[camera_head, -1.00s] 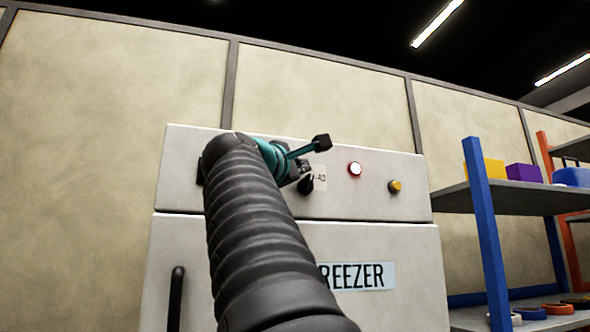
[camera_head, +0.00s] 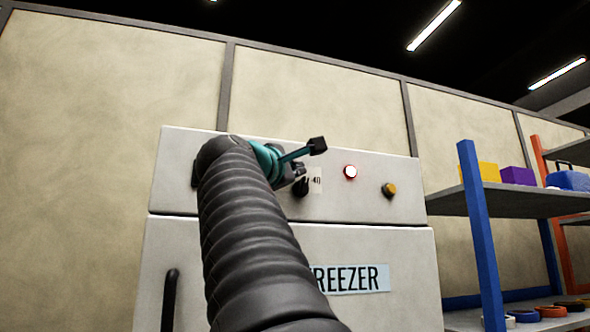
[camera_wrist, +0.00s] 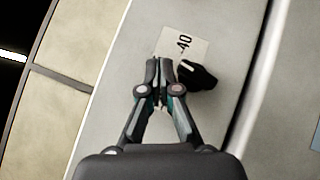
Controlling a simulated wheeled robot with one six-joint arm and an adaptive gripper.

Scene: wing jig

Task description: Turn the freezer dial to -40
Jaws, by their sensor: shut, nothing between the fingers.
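The freezer (camera_head: 380,209) has a black dial (camera_head: 301,188) on its upper panel, partly hidden behind my gripper. A small white label reading -40 (camera_head: 316,181) sits just right of the dial. In the wrist view the black dial (camera_wrist: 198,77) has a pale pointer mark, and the -40 label (camera_wrist: 182,45) lies beside it. My gripper (camera_wrist: 159,66) is shut and empty. Its fingertips are beside the dial, close to the label's edge; I cannot tell whether they touch the dial. My gripper also shows in the head view (camera_head: 300,172), mostly hidden by my arm.
A black door handle (camera_head: 170,300) is lower left. A shelf with a blue post (camera_head: 482,235) stands at the right, holding boxes.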

